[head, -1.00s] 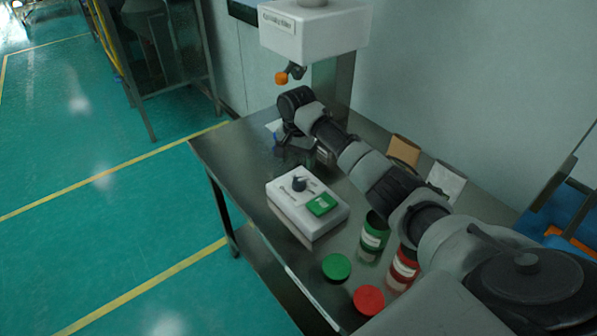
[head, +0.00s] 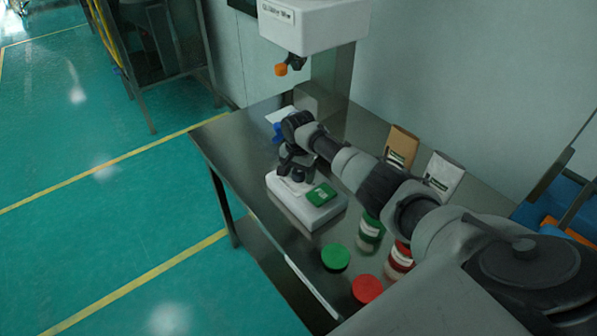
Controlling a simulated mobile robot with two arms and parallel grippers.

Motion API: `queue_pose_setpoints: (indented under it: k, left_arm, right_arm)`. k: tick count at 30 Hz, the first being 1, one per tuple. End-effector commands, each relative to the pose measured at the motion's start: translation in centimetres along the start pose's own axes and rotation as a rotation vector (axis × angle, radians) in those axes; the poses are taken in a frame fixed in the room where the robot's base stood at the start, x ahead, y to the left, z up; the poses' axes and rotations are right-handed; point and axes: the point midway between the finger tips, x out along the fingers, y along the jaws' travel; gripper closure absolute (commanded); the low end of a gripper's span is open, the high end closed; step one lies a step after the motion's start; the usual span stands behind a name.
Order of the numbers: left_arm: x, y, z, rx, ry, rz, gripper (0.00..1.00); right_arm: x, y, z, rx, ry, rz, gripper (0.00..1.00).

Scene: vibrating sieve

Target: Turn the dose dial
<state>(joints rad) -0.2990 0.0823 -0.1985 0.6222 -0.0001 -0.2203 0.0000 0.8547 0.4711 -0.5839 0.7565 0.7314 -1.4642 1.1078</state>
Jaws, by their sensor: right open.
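The white control box (head: 290,203) stands on the metal table, with a green label or button (head: 321,194) on its top right. The dark dose dial (head: 297,176) is at the back left of the box top, largely covered by my right gripper (head: 296,170). That gripper points down over the dial with its fingers apart, one on each side as far as I can see. Whether the fingers touch the dial cannot be told. My left gripper is not in view.
A green lid (head: 335,257) and a red lid (head: 367,289) lie at the front. A brown packet (head: 401,147) and white packet (head: 443,174) stand behind. A white machine head (head: 320,25) overhangs the back.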

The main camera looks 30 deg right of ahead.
Motion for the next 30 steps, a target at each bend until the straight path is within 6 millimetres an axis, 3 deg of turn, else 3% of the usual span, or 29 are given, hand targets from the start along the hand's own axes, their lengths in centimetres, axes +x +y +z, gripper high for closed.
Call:
queue_pose_setpoints:
  k: [5,14,23,30]
  left_arm:
    - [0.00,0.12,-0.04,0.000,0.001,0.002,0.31]
    - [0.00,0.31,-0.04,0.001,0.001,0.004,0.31]
    - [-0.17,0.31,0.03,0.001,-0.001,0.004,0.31]
    - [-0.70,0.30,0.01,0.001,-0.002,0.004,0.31]
  right_arm:
    - [-0.02,-0.02,0.02,-0.001,0.000,0.000,0.32]
    - [-0.04,-0.02,0.02,-0.001,0.000,0.000,0.78]
    - [-0.10,-0.03,0.03,-0.033,-0.001,0.000,0.80]
    - [-0.15,-0.05,0.11,-0.162,-0.003,0.000,0.80]
